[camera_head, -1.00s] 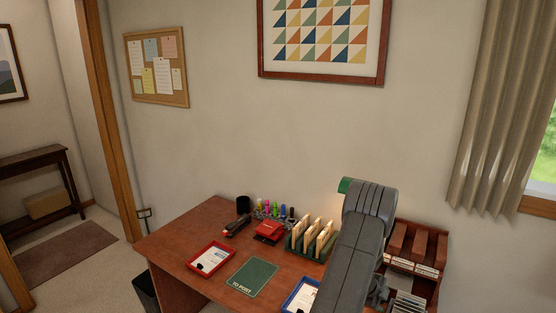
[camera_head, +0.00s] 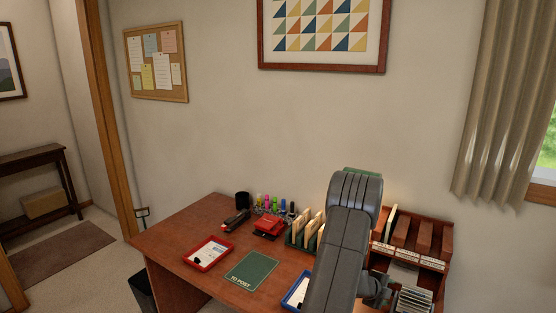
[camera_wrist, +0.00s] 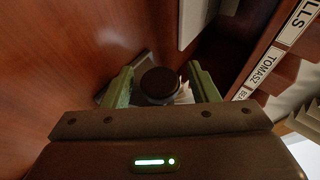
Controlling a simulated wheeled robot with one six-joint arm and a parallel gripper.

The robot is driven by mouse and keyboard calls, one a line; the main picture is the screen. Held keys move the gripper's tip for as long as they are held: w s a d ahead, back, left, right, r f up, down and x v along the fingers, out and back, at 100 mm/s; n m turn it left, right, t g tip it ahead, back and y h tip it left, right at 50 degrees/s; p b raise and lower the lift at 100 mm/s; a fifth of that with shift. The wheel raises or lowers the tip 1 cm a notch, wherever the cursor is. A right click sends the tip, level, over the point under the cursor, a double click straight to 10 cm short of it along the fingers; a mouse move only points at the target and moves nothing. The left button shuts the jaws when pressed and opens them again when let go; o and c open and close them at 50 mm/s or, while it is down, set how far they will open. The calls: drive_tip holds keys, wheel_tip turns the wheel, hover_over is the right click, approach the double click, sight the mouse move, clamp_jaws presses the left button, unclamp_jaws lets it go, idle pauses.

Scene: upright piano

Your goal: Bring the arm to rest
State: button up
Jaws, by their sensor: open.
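My arm (camera_head: 342,235) reaches over the right part of the desk in the head view and hides what lies behind it. My gripper (camera_wrist: 160,76) shows in the wrist view with its two green fingers spread apart. A round black object (camera_wrist: 157,84) shows between and beyond the fingers; I cannot tell what it is or how far off it is. I see no object held. The fingers cannot be made out in the head view.
The brown desk (camera_head: 190,225) carries a red tray (camera_head: 208,254), a green "TO POST" mat (camera_head: 252,270), a partly hidden blue tray (camera_head: 295,293), a red stapler-like item (camera_head: 270,227) and a letter rack (camera_head: 305,232). A labelled wooden sorter (camera_head: 425,262) stands right of my arm.

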drive_tip(key=shift+f+t+h+b, duration=0.25)
drive_tip(key=shift+t+h+b, duration=0.4)
drive_tip(key=shift+b, duration=2.6)
drive_tip(key=shift+r+m+b, duration=0.25)
drive_tip(key=shift+m+b, duration=0.05)
drive_tip(key=shift+b, duration=0.35)
